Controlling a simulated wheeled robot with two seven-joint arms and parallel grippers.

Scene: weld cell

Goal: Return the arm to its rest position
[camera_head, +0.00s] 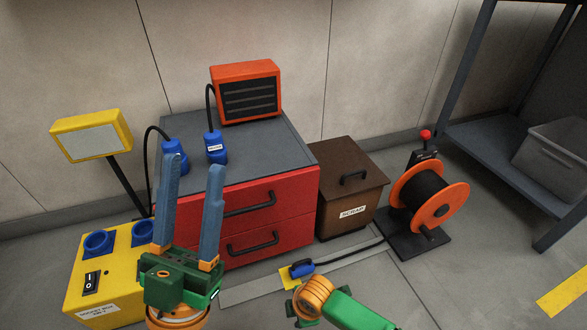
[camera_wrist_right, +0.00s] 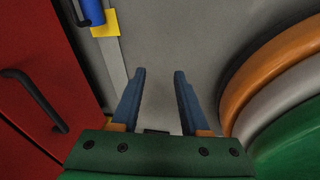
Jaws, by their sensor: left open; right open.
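My left gripper (camera_head: 194,164) points up in the head view, with two blue fingers apart and nothing between them. It shows in front of the red drawer cabinet (camera_head: 290,197), near the yellow socket box (camera_head: 72,285). My right arm (camera_head: 345,311) shows at the bottom middle of the head view, an orange joint and a green link; its fingers are hard to make out there. In the right wrist view my right gripper (camera_wrist_right: 159,74) is open and empty over bare grey floor, with the red cabinet (camera_wrist_right: 45,60) to the left.
Two blue plugs (camera_head: 215,147) and an orange heater-like unit (camera_head: 247,92) are at the cabinet. A brown scrap bin (camera_head: 337,212), a cable reel (camera_head: 450,196) and a steel shelf (camera_head: 482,140) stand to the right. A blue connector (camera_head: 302,269) lies on the floor on a yellow patch.

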